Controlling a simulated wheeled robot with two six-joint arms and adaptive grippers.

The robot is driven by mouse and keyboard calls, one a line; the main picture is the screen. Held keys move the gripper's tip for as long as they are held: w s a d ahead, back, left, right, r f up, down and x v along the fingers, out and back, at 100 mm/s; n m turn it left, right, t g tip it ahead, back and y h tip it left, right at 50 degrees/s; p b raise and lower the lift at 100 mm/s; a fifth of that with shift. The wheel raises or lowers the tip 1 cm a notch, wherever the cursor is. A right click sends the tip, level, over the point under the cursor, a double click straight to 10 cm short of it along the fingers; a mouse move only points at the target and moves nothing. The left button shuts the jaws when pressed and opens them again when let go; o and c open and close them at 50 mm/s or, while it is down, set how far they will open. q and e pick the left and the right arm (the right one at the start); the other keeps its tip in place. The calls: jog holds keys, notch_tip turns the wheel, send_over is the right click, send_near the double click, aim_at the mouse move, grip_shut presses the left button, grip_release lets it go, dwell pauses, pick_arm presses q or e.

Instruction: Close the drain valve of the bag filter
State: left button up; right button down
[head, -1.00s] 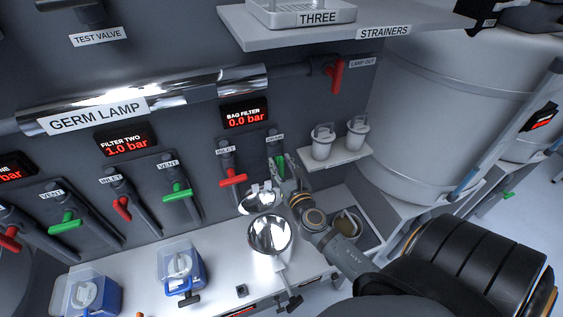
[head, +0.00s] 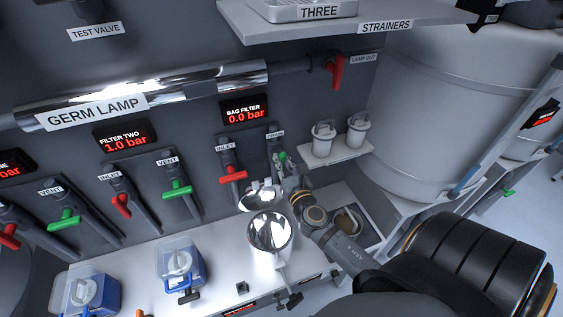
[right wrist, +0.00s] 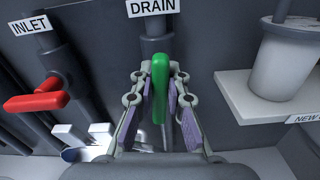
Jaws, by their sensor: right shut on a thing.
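The drain valve of the bag filter has a green handle (head: 282,157) on a dark pipe under the DRAIN label (right wrist: 154,7). In the right wrist view the green handle (right wrist: 160,84) stands upright in the picture, between the fingers. My right gripper (right wrist: 158,76) is shut on this handle, one finger on each side. In the head view my right gripper (head: 286,168) partly covers the handle. The bag filter display (head: 245,111) reads 0.0 bar. My left gripper is not in view.
The red INLET handle (right wrist: 36,101) lies crosswise just left of the drain. A shelf (right wrist: 240,108) with two white strainers is close on the right. A shiny metal vessel (head: 269,235) stands on the bench below, left of my right arm.

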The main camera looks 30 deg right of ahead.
jog(key=m+b, duration=0.1)
jog(key=m, duration=0.1)
jog(key=m+b, duration=0.1)
jog(key=m, duration=0.1)
jog(key=shift+d+f, duration=0.2)
jog(key=m+b, duration=0.1)
jog(key=m, duration=0.1)
jog(key=m+b, duration=0.1)
jog(key=m, duration=0.1)
jog(key=shift+s+d+f+m, duration=0.1)
jog(key=shift+d+f+m, duration=0.1)
jog(key=shift+m, duration=0.2)
jog(key=shift+d+f+m+b, duration=0.15)
jog(key=shift+m+b, duration=0.7)
jog(key=shift+m, duration=1.05)
jog(key=shift+f+m+b, duration=0.15)
jog(key=shift+m+b, duration=0.7)
jog(key=shift+m, duration=1.35)
jog(key=c, duration=1.3)
grip_release()
jog(key=v, duration=1.2)
jog(key=shift+r, duration=0.1)
